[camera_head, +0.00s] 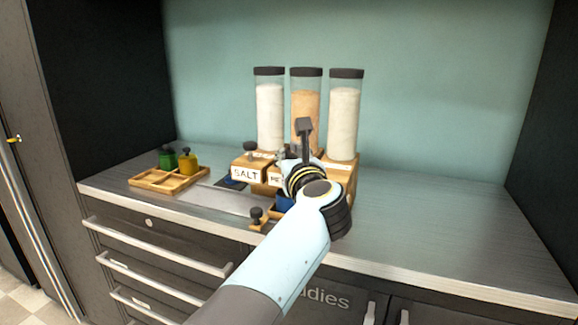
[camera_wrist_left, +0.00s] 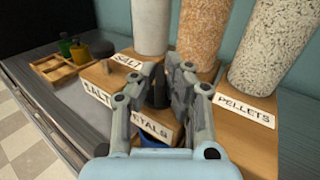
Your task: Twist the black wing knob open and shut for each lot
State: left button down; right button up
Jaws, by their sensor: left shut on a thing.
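Three clear dispenser tubes with black lids stand on wooden blocks: white salt (camera_head: 270,115), orange petals (camera_head: 306,103) and pale pellets (camera_head: 344,120). The salt block carries a black wing knob (camera_head: 250,147) that stands free. My left gripper (camera_wrist_left: 161,84) is at the front of the middle block, labelled as petals (camera_wrist_left: 150,124). It is shut on a dark wing knob (camera_wrist_left: 160,92), which shows between the fingers in the left wrist view. My left wrist hides this knob in the head view. A blue container (camera_head: 284,203) sits below the gripper, partly hidden. My right gripper is not in view.
A wooden tray (camera_head: 146,182) with a green bottle (camera_head: 167,159) and a yellow bottle (camera_head: 187,162) stands at the left. A small black-topped item (camera_head: 257,214) is near the counter's front edge. The counter (camera_head: 440,222) is clear at the right.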

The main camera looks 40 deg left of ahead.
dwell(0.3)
pick_arm(q)
jog(key=c, duration=1.4)
grip_release()
